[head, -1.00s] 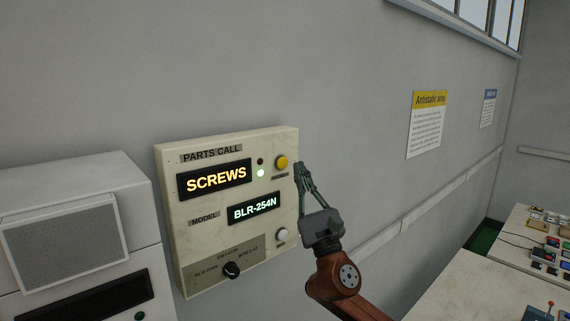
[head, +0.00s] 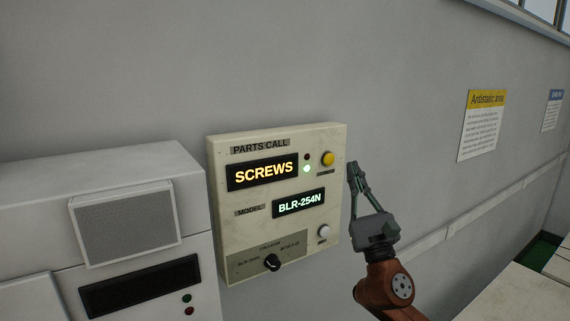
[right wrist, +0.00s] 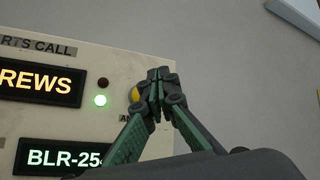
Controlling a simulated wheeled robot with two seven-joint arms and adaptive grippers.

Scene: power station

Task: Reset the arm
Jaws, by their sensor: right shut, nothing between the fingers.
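My right gripper (head: 352,165) is shut and empty, at the right of the parts call panel (head: 229,176) in the head view. In the right wrist view its closed fingertips (right wrist: 159,75) stand in front of the yellow button (right wrist: 134,95) and partly hide it; I cannot tell whether they touch. In the head view the yellow button (head: 328,158) shows clear, left of the fingertips. The panel reads "SCREWS" and "BLR-254N". A green lamp (head: 307,169) is lit below a dark red one. A white button (head: 323,231) and a black knob (head: 272,263) are lower down. My left gripper is out of view.
A white cabinet (head: 190,218) with a grey speaker grille (head: 125,225) stands left of the panel. A rail (head: 480,220) runs along the wall at the right. A pale tabletop (head: 515,295) lies at the lower right.

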